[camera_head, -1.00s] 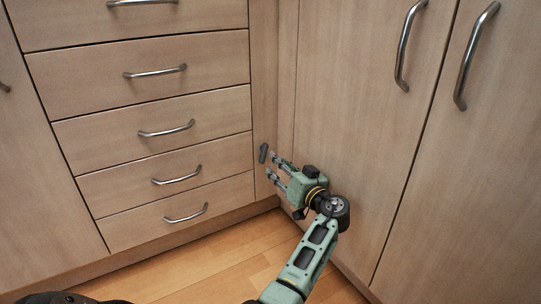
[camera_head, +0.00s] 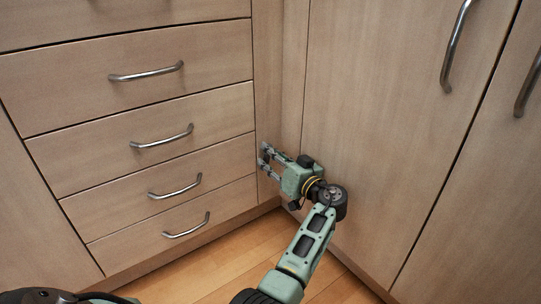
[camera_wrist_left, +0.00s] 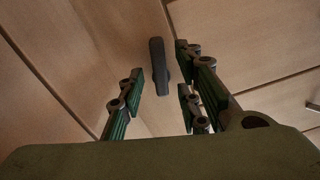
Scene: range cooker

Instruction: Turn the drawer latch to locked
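The drawer latch is a small dark grey bar on the narrow wooden panel at the corner beside the drawers. In the left wrist view the latch (camera_wrist_left: 158,66) stands lengthwise up the picture, between the open fingers. In the head view the latch (camera_head: 266,155) is mostly hidden behind the fingertips, so its angle is hard to tell there. My left gripper (camera_head: 263,156) is open with its tips at the latch, one finger on each side; no finger clearly touches it in the left wrist view (camera_wrist_left: 160,74). My right gripper is not in view.
A stack of drawers (camera_head: 140,103) with metal bar handles (camera_head: 162,137) is left of the latch. Tall cupboard doors (camera_head: 385,130) with upright handles (camera_head: 456,45) stand close on the right of my left arm. Wooden floor (camera_head: 215,262) is clear below.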

